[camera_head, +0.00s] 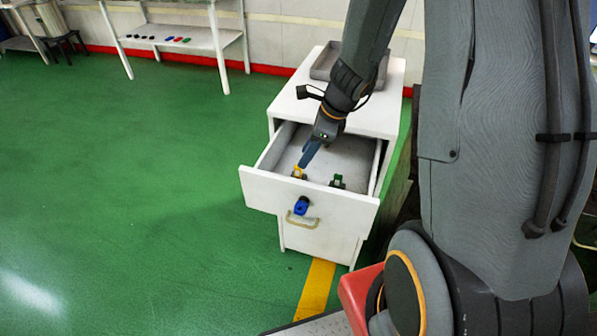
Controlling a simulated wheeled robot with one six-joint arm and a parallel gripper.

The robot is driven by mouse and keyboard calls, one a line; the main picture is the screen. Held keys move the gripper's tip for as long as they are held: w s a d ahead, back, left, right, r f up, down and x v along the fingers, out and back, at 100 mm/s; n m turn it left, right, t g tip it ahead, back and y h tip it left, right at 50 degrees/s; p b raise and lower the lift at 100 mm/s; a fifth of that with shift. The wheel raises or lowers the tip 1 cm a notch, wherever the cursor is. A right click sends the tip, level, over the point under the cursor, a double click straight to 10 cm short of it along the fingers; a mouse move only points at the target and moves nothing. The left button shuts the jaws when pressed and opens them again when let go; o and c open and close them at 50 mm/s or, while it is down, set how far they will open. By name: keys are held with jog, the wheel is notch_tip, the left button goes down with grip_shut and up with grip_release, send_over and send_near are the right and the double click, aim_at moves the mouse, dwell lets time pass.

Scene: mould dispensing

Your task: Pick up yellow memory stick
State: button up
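A small yellow object (298,171), which looks like the yellow memory stick, is inside the open drawer (322,202) of the white cabinet, near its front left. My gripper (304,163) reaches down into the drawer from above. Its blue fingers end at or just above the yellow object and hide part of it. I cannot tell whether they touch it or are closed on it. A small green item (338,181) with dark parts lies to the right in the drawer.
A blue fitting (302,205) sits on the drawer front above the handle (303,220). A grey tray (325,66) stands on the cabinet top (290,100). The drawer walls surround my gripper. A white shelf (165,38) with small coloured items stands far left. The green floor left is clear.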

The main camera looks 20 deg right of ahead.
aim_at(298, 173)
jog(key=shift+m, duration=0.7)
jog(key=shift+w+d+x, duration=0.1)
jog(key=shift+x, duration=1.3)
jog(key=shift+w+d+x, duration=0.15)
jog(key=shift+x, duration=1.25)
jog(key=shift+w+d+x, duration=0.1)
jog(key=shift+x, duration=1.35)
grip_shut()
